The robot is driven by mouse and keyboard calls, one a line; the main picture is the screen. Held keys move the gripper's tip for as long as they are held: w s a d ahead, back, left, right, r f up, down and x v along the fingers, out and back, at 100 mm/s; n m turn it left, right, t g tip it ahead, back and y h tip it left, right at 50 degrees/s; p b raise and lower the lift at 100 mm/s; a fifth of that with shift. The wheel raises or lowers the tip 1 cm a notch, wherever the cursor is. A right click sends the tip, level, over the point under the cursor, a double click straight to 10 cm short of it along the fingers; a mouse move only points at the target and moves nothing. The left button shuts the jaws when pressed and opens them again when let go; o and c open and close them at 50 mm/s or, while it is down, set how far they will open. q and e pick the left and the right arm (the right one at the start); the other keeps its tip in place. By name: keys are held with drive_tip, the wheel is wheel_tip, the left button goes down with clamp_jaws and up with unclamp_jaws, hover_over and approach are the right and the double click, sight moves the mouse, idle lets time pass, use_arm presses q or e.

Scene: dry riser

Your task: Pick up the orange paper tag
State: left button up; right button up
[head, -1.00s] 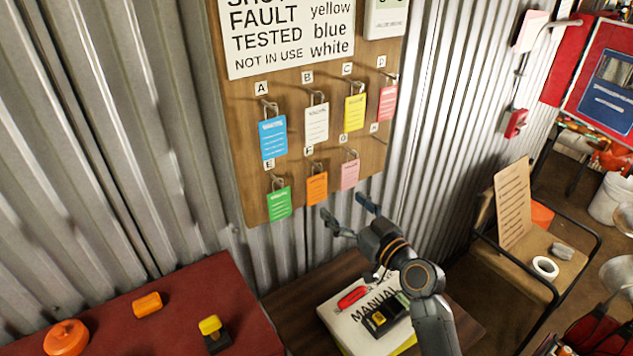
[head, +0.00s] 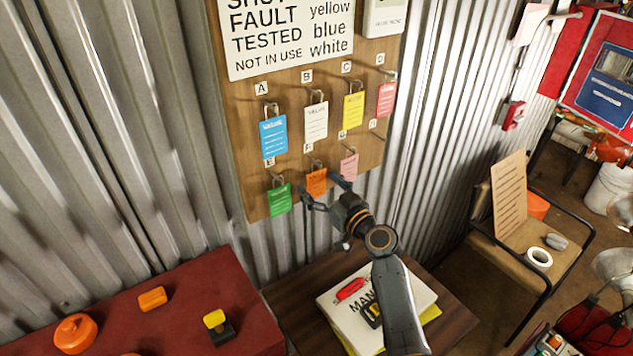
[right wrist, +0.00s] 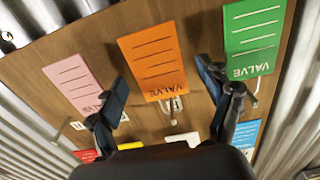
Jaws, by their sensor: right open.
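The orange paper tag (head: 316,183) hangs from a hook under the letter F in the lower row of the wooden board (head: 235,130). In the right wrist view the orange tag (right wrist: 155,62) sits between my two spread fingers. My right gripper (head: 325,193) is open and empty, just below and in front of the tag; it also shows in the right wrist view (right wrist: 165,95). I cannot tell whether a finger touches the tag. My left gripper is not in view.
A green tag (head: 279,199) hangs left of the orange one and a pink tag (head: 349,167) right of it, both close to my fingers. Blue, white, yellow and red tags hang above. A small table (head: 450,318) with a manual (head: 335,300) stands below.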

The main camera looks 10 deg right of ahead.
drive_tip(key=c, duration=0.9)
drive_tip(key=shift+o, duration=0.2)
drive_tip(key=shift+r, duration=0.15)
